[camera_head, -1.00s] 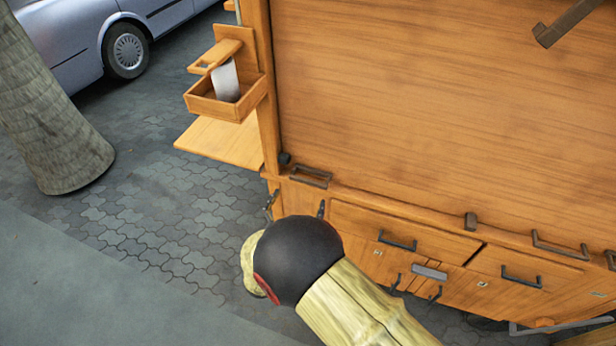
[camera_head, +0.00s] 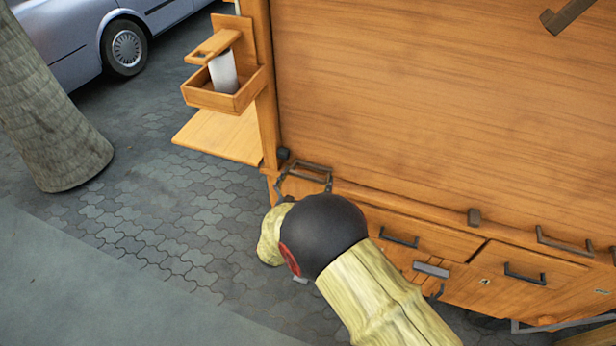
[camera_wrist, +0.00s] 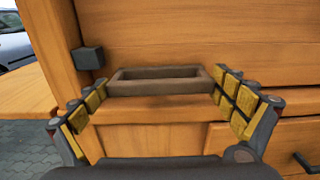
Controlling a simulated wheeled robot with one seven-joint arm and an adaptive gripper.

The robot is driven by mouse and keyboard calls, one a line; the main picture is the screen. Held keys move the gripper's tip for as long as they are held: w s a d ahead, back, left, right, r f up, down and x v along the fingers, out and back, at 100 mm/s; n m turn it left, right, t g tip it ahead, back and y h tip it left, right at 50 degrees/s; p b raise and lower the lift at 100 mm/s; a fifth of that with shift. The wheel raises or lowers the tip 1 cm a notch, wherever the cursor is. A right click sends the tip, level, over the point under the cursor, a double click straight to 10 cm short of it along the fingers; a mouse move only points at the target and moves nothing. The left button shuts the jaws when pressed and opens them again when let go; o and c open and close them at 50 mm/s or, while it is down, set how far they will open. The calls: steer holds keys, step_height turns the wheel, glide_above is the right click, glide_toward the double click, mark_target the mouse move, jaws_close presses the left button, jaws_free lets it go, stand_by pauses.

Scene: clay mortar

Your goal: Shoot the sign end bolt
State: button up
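A dark bar handle (camera_wrist: 160,87), apparently that of the sign end bolt, lies along the lower edge of the large wooden panel (camera_head: 430,90), near its left end. It also shows in the head view (camera_head: 313,168). My gripper (camera_wrist: 160,98) is open, its yellow-padded fingers standing to the left and right of the handle. The handle's ends lie close to the fingertips; I cannot tell whether they touch. In the head view my dark round wrist and arm hide most of the gripper. A small dark block (camera_wrist: 90,58) sits on the post left of the handle.
Drawers with dark handles (camera_head: 524,274) lie below the panel. A wooden holder box (camera_head: 212,100) with a white cylinder and a side shelf (camera_head: 215,136) stick out at the left. A tree trunk (camera_head: 50,120) and a car (camera_head: 70,40) stand farther left. The paving between is open.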

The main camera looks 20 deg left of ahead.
mark_target(291, 174)
steer(key=c, duration=1.1)
steer(key=a, duration=0.5)
steer(key=shift+w+a, duration=0.15)
steer(key=shift+c, duration=0.2)
steer(key=o, duration=1.3)
steer(key=shift+a, duration=0.1)
steer(key=s, duration=1.2)
steer(key=shift+a, duration=0.3)
steer(key=shift+w, duration=0.1)
